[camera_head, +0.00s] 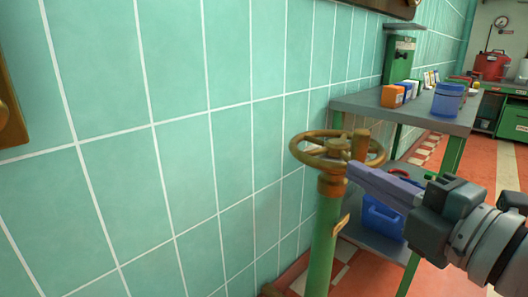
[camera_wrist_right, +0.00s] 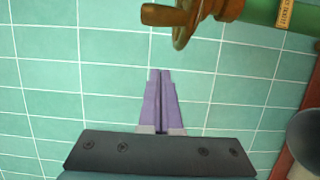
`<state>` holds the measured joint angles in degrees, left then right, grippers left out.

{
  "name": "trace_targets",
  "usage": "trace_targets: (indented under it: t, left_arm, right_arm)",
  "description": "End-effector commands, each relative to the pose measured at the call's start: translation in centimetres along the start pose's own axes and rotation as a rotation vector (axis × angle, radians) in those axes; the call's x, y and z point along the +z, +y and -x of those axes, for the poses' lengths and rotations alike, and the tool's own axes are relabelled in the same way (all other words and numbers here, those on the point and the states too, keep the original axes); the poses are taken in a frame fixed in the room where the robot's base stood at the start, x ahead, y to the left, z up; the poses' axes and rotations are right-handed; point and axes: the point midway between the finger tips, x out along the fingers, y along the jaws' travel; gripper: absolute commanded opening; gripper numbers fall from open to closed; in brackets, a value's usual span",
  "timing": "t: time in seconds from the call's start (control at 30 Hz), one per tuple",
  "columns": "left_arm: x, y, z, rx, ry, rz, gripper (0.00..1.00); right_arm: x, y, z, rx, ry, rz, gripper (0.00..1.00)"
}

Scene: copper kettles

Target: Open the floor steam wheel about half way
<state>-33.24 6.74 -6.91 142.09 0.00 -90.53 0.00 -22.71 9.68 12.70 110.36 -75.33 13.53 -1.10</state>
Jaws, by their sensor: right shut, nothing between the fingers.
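The floor steam wheel (camera_head: 310,161) is a brass-coloured handwheel lying roughly level on top of a green upright pipe (camera_head: 322,240). My right gripper (camera_head: 352,170) comes in from the right, and its pale purple fingers overlap the wheel's near right side in the head view. In the right wrist view the wheel (camera_wrist_right: 182,32) shows tilted at the top, beyond the tips of my right gripper (camera_wrist_right: 160,72). A gap of tile shows between them there. The fingers are together with nothing between them. My left gripper is not in view.
A green tiled wall (camera_head: 170,170) runs close along the left behind the wheel. A grey-topped table (camera_head: 370,106) with small boxes and a blue container (camera_head: 447,100) stands beyond it. A blue jug (camera_head: 382,220) sits on its lower shelf. Red floor is open at the right.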

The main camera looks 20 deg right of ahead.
Motion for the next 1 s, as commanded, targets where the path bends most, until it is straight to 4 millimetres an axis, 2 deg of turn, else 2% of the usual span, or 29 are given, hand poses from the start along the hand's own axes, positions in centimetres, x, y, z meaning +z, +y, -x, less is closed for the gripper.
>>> trace_targets:
  t: [0.1, 0.3, 0.4, 0.6, 1.0]
  left_arm:
    - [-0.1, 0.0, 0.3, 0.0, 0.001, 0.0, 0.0]
    - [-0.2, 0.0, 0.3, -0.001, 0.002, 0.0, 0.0]
    - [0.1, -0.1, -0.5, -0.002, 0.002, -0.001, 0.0]
    - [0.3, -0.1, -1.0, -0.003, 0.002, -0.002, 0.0]
    - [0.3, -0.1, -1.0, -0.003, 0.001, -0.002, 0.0]
  right_arm:
    - [0.1, 0.2, -2.7, 0.004, 0.0, 0.002, 0.0]
    - [0.1, 0.2, -6.7, 0.003, -0.002, 0.001, 0.0]
    - [1.7, -0.3, -5.9, -0.001, -0.003, 0.004, 0.0]
    - [3.5, -0.1, -5.3, 0.0, -0.002, 0.0, 0.0]
    - [3.8, 0.0, -5.1, 0.0, -0.001, -0.001, 0.0]
